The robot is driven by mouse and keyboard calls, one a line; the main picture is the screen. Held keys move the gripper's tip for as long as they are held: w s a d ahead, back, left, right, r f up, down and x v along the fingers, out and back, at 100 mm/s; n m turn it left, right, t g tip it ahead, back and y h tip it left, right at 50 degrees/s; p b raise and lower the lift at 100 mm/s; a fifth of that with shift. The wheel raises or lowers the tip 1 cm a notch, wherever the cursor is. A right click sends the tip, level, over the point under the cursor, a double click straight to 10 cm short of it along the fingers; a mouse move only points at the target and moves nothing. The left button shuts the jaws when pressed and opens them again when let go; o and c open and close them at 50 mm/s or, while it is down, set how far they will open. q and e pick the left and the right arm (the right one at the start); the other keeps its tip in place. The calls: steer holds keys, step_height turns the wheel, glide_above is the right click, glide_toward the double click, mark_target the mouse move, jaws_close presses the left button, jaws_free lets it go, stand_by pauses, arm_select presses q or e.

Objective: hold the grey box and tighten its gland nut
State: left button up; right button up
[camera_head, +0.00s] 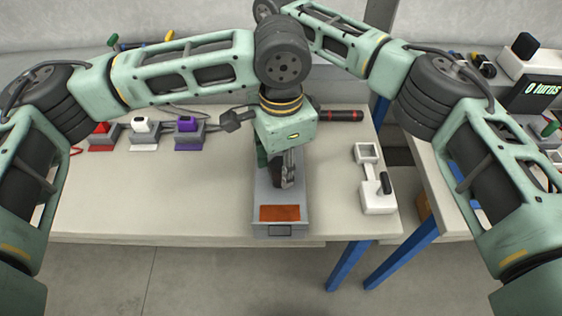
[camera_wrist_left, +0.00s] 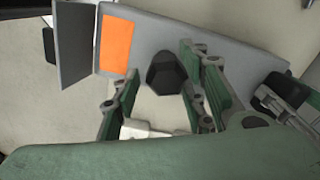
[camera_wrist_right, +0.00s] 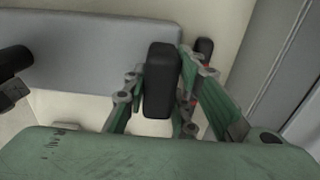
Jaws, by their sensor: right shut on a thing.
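The grey box (camera_head: 262,190) lies on the table before me, with an orange-brown panel (camera_head: 280,213) at its near end. In the left wrist view its black, faceted gland nut (camera_wrist_left: 166,73) stands between the fingers of my left gripper (camera_wrist_left: 160,95), which is open with a gap around the nut. In the head view my left gripper (camera_head: 288,170) points down over the box and hides the nut. My right gripper (camera_wrist_right: 155,100) is shut on a black, rounded handle-like part (camera_wrist_right: 161,80) beside the grey box; I cannot tell how it joins the box. The head view hides that grip.
Red, white and purple connectors in holders (camera_head: 187,135) stand at the back left. A red and black tool (camera_head: 340,116) lies behind the box. A white fixture with a black lever (camera_head: 378,196) stands to the right. A display (camera_head: 538,92) reads "0 turns". The left table front is clear.

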arm_select(q)
steer(key=shift+s, duration=0.1)
jaws_close()
stand_by(0.3)
steer(key=shift+m, duration=0.4)
steer(key=m, duration=0.3)
steer(key=shift+s+m, duration=0.1)
steer(key=shift+m, duration=0.2)
steer(key=shift+a+m, duration=0.2)
steer(key=shift+m, duration=1.9)
jaws_free()
